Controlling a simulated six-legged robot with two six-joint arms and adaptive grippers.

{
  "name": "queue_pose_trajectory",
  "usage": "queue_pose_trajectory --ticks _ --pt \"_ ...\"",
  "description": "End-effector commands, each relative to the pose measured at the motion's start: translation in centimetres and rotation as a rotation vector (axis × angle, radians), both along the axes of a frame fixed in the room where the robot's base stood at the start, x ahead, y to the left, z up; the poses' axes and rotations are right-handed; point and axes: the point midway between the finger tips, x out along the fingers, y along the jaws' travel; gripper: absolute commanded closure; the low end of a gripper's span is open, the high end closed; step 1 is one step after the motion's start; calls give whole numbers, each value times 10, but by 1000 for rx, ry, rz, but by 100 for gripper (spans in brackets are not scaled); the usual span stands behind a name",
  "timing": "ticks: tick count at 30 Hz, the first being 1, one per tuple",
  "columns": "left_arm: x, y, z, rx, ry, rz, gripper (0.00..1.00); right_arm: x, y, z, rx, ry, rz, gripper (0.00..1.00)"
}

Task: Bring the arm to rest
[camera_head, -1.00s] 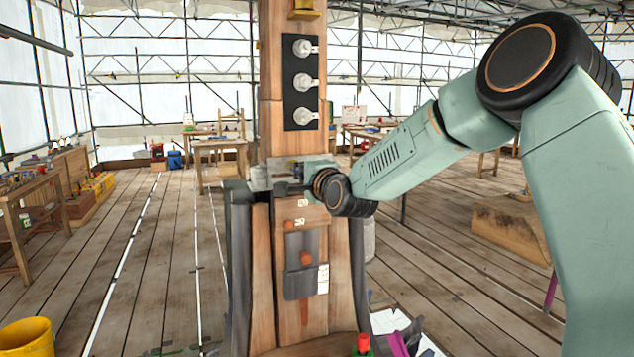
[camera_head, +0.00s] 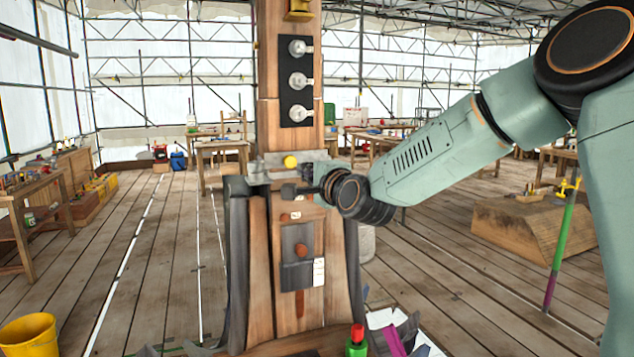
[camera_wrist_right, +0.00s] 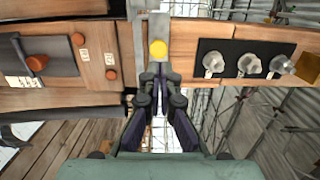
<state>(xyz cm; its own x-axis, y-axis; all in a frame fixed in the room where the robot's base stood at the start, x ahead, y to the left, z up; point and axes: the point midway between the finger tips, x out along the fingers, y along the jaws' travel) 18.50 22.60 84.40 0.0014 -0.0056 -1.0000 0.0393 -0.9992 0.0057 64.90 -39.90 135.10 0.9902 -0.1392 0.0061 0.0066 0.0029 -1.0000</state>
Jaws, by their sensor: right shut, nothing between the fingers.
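My right arm comes in from the right in the head view. Its gripper (camera_head: 292,190) is in front of the wooden spire post (camera_head: 290,130), just below a round yellow knob (camera_head: 290,161) on a grey metal band (camera_head: 262,171). In the right wrist view the two fingers (camera_wrist_right: 160,78) are together, with nothing between them. Their tips point at the band, close under the yellow knob (camera_wrist_right: 158,50). I cannot tell whether they touch it. My left gripper is not in view.
A black panel (camera_head: 283,109) with several pale fittings is on the post above the band. A lower panel with an orange-brown knob (camera_head: 301,250) is below. A yellow bucket (camera_head: 28,336) stands at lower left. Plank floor at left is mostly clear.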

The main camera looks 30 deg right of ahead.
Motion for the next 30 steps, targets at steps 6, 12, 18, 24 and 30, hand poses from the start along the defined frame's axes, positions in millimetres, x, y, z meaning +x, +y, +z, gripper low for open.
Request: queue_pose_trajectory --ticks 6,12,18,24,30 --pt "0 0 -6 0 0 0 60 -34 8 0 5 -2 1 100" --pt "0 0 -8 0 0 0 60 -52 12 0 3 -1 -1 100" --pt "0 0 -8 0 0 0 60 -56 14 0 -1 -1 0 100" --pt "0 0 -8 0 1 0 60 -57 14 -1 -61 11 2 100" --pt "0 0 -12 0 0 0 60 -65 43 -39 -368 138 74 100"
